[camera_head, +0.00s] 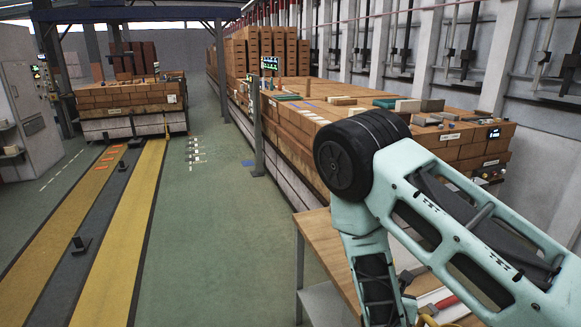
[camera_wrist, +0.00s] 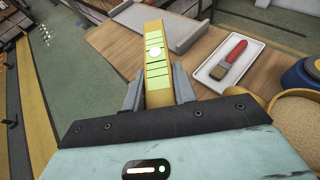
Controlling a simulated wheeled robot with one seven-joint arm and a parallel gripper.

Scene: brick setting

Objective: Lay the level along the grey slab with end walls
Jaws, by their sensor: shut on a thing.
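In the wrist view, my gripper (camera_wrist: 158,86) is shut on a yellow level (camera_wrist: 154,36) with pale green faces and a round white spot. The level points away from me, above the wooden table. The grey slab (camera_wrist: 180,20) with a raised end wall lies on the table beyond it, near the top edge. The level appears apart from the slab, though its height above the table is hard to tell. My gripper hides the near part of the level. In the head view, my arm covers much of the table, and the gripper is not clear.
A white tray (camera_wrist: 251,46) holding a red-handled brush (camera_wrist: 230,58) lies right of the level. A blue object (camera_wrist: 301,78) and a round tan container (camera_wrist: 291,108) are at the right. In the head view, brick stacks (camera_head: 300,130) stand behind the table (camera_head: 316,235). Green floor is open at left.

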